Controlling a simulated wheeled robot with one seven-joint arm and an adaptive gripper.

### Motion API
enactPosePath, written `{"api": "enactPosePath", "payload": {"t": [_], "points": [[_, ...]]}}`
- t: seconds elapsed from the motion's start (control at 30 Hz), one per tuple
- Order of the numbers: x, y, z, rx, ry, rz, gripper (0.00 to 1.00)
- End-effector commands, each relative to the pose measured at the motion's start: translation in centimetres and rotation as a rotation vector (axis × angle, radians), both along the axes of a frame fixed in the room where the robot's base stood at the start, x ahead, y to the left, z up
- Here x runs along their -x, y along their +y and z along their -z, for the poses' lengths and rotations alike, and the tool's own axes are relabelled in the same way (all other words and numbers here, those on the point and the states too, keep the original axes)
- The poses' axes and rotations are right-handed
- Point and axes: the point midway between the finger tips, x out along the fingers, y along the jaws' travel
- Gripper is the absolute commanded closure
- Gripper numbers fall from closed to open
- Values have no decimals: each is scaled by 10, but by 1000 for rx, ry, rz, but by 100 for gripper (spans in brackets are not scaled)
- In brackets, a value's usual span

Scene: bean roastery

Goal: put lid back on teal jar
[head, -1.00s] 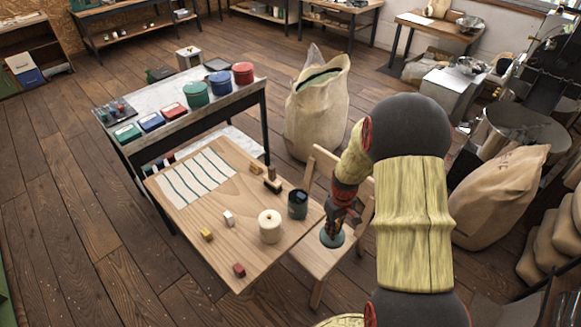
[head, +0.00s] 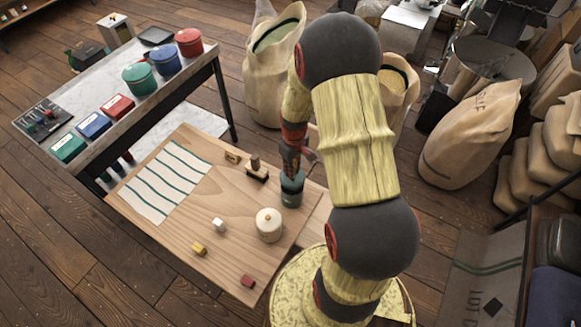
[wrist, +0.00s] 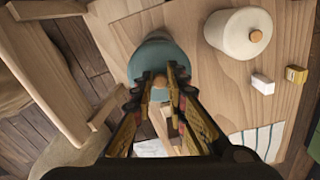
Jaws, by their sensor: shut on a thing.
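My gripper (head: 291,168) is shut on the wooden knob of a teal lid (wrist: 152,53). In the wrist view the fingertips (wrist: 160,84) pinch the knob from both sides, and the lid looks roughly level. In the head view the dark teal jar (head: 291,198) stands upright near the right edge of the wooden table (head: 236,194), directly under my gripper. The lid is at the jar's mouth or just over it; I cannot tell whether it touches the rim. In the wrist view the lid hides most of the jar.
A cream lidded jar (head: 269,229) stands close to the teal jar. White (head: 219,225), yellow (head: 198,249) and red (head: 248,281) blocks, a brown-handled tool (head: 257,170) and a striped cloth (head: 160,190) lie on the table. A wooden chair (wrist: 45,75) adjoins its edge.

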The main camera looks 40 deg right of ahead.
Motion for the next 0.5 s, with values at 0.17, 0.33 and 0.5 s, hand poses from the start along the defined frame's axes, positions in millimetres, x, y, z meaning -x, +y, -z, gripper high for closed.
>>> {"api": "enactPosePath", "payload": {"t": [0.17,0.33,0.5], "points": [[0,0,16,-1,1,0,100],[0,0,32,-1,1,0,100],[0,0,46,0,0,0,100]]}}
